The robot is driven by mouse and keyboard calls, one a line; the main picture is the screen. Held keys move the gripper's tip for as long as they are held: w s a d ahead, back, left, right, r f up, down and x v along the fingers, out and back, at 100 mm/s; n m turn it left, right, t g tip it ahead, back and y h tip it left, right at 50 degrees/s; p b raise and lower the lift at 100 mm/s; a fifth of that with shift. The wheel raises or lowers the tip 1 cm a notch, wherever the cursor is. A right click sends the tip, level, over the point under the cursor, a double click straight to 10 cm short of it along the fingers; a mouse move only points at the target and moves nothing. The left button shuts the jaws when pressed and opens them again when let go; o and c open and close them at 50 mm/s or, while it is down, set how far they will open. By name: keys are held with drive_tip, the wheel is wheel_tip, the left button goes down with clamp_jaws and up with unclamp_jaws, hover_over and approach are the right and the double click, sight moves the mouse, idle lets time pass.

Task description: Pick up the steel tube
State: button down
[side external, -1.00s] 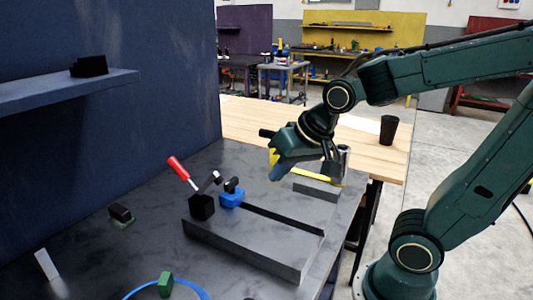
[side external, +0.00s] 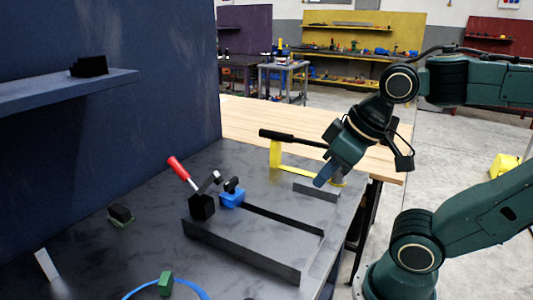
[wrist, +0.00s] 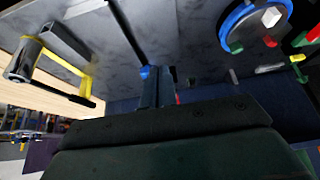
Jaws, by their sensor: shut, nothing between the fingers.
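The steel tube (wrist: 22,61) stands upright at the left of the wrist view, beside the yellow part of a clamp-like tool. In the side view only a small part of the tube (side external: 338,179) shows behind my gripper. My gripper (side external: 321,181) is shut and empty, pointing down and to the left in front of the tube. In the wrist view its closed fingers (wrist: 156,84) are well to the right of the tube. From these views I cannot tell the exact gap between them.
A yellow tool (side external: 276,154) with a black handle (side external: 284,136) stands by the tube, behind a low grey block (side external: 316,191). A grey slotted fixture (side external: 250,238) with a red-handled clamp (side external: 178,168) fills the middle. A blue ring (side external: 200,291) lies in front. A dark wall stands left.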

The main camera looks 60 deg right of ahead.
drive_tip(key=c, duration=2.1)
unclamp_jaws()
drive_tip(key=o, duration=1.3)
drive_tip(key=shift+c, duration=0.2)
drive_tip(key=shift+w, duration=0.1)
drive_tip(key=w+d+f+g+h, duration=0.1)
drive_tip(key=w+d+g, duration=0.1)
drive_tip(key=w+d, duration=0.4)
drive_tip(key=w+d+g, duration=0.1)
drive_tip(key=w+d, duration=0.3)
drive_tip(key=d, duration=0.4)
drive_tip(key=d+f+g, duration=0.1)
drive_tip(key=d+f, duration=0.3)
drive_tip(key=d, duration=0.3)
drive_tip(key=d+f+g+y, duration=0.1)
drive_tip(key=d+f, duration=0.2)
drive_tip(key=d, duration=0.5)
drive_tip(key=shift+f+g, duration=0.3)
drive_tip(key=shift+f, duration=0.1)
drive_tip(key=shift+f, duration=0.1)
